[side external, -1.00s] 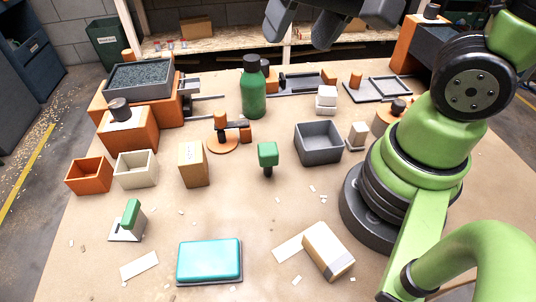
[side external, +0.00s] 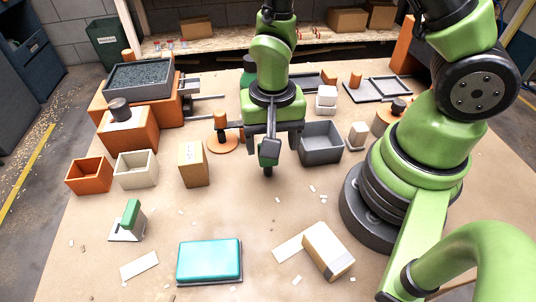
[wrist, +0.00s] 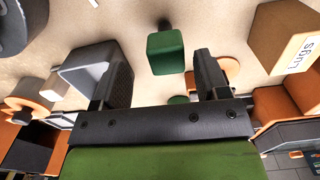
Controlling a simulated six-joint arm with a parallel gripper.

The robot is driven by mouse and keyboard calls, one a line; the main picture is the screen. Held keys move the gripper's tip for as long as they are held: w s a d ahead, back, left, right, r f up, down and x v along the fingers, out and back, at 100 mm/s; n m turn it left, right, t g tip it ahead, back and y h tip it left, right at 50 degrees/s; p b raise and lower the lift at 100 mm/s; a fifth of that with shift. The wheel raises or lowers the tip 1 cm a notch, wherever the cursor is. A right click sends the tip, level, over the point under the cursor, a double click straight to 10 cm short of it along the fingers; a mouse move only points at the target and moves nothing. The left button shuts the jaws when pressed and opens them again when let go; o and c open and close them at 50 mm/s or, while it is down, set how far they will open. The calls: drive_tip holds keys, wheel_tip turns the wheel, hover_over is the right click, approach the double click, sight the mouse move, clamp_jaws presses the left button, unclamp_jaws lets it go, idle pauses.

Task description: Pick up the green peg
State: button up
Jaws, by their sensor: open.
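The green peg (wrist: 165,52) has a squared green head and a dark stem. It stands upright on the bench, left of the grey bin. In the wrist view it lies just beyond the fingertips, between the lines of the two fingers and apart from both. My gripper (wrist: 161,72) is open and empty, with one finger on each side. In the side view my gripper (side external: 262,145) is lowered at the peg, and a dark finger covers most of its green head.
The grey bin (side external: 320,148) is close on the right. A wooden block box (side external: 193,165) and an orange round base with a post (side external: 221,143) stand on the left. A teal-lidded box (side external: 209,260) lies in front. The bench between is mostly clear, with small white scraps.

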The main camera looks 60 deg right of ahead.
sight(268, 160)
drive_tip(key=shift+w+a+f, duration=0.15)
drive_tip(key=shift+f, duration=1.3)
drive_tip(key=shift+w+a+f, duration=0.1)
drive_tip(key=shift+f, duration=1.35)
drive_tip(key=c, duration=1)
drive_tip(key=shift+c, duration=0.2)
drive_tip(key=shift+r, duration=0.15)
